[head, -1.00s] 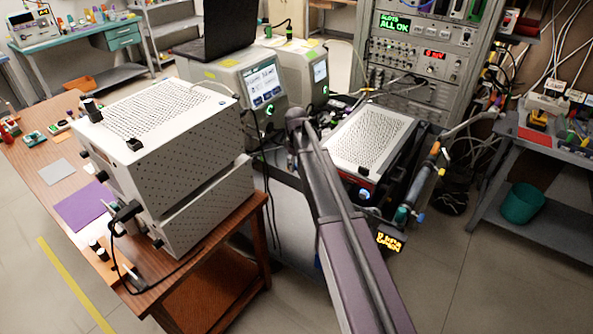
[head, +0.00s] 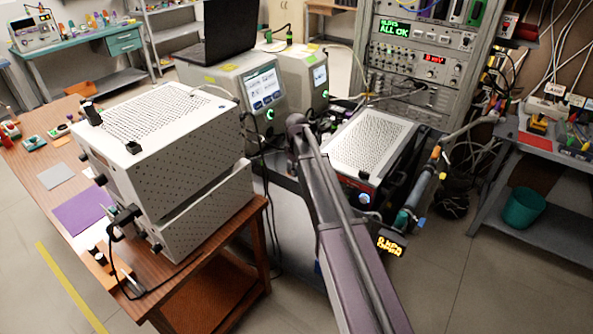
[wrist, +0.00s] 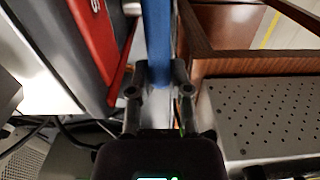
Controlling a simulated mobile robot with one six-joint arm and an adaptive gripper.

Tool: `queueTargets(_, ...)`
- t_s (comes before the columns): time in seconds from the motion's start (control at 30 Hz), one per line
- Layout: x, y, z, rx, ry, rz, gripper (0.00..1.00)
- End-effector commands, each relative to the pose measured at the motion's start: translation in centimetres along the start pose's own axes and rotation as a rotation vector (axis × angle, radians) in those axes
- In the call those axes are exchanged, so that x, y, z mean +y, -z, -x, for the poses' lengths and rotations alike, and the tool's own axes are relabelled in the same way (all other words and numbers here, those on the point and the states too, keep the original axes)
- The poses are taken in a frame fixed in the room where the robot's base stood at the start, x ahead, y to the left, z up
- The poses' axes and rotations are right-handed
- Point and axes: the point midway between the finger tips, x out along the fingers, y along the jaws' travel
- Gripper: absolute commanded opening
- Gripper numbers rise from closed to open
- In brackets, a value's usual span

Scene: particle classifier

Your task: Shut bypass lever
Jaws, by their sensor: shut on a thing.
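In the wrist view, my gripper (wrist: 158,76) has its two dark fingers closed on either side of a long blue bar (wrist: 160,32). The bar, which looks like the bypass lever's handle, runs up and out of the top of the picture. Its pivot is not in sight. In the head view my arm reaches away from the camera, and its far end and the gripper are hidden behind it. A small amber display (head: 389,244) beside the arm seems to read 0 kPa and OPEN.
A perforated grey box (wrist: 262,112) lies close right of the gripper, and a red panel (wrist: 98,48) close left. In the head view, stacked white instruments (head: 165,150) stand on a wooden table left of my arm. A black-sided box (head: 372,145) and a slanted tube (head: 424,188) are right.

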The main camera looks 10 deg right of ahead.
Motion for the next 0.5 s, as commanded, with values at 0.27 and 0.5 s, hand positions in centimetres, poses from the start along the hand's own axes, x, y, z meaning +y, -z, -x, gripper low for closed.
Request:
queueTargets(0.27,-0.15,-0.4,0.68,0.116,0.001,0.0,0.0)
queueTargets(0.5,-0.04,-0.29,0.67,0.129,0.001,0.0,0.0)
